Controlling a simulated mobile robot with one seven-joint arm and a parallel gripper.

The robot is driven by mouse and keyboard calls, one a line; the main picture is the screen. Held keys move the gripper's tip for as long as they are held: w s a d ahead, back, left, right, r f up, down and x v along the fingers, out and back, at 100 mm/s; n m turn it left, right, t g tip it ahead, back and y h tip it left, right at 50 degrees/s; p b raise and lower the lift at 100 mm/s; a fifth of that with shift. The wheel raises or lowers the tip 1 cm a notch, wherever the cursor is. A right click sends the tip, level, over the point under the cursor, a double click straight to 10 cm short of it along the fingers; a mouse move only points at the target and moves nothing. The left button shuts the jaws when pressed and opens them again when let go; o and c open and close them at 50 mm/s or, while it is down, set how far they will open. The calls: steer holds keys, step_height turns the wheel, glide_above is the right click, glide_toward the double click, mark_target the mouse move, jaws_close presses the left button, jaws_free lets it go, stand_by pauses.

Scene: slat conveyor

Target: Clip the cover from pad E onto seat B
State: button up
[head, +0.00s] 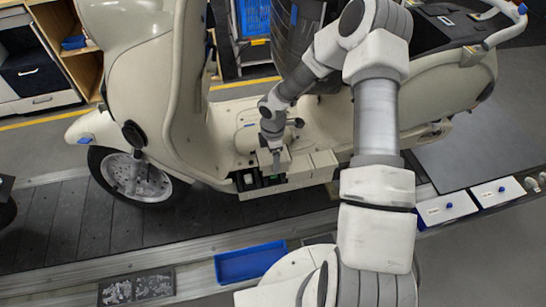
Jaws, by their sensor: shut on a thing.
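My gripper (275,153) is at the floorboard of a cream scooter, reached down from above. It is shut on a small pale cover (275,163), partly hidden by the fingers. The cover is over or at a row of seats along the scooter's near lower edge. The seat under it shows a dark opening with a bit of green (271,180); I cannot tell whether the cover touches it. Another dark opening (245,181) is just left. Pale blocks (300,166) sit to the right. No seat or pad letters are readable.
The cream scooter (130,60) stands on the dark slat conveyor (70,225). A blue tray (250,263) and a grey tray of small parts (137,288) lie on the near edge. White plates with blue knobs (447,208) are at right. My arm hides the middle right.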

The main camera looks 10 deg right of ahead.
steer(key=shift+f+b, duration=2.2)
steer(key=shift+f, duration=0.7)
steer(key=shift+f+b, duration=0.5)
steer(key=shift+f, duration=0.05)
steer(key=o, duration=1.2)
steer(key=shift+r, duration=0.15)
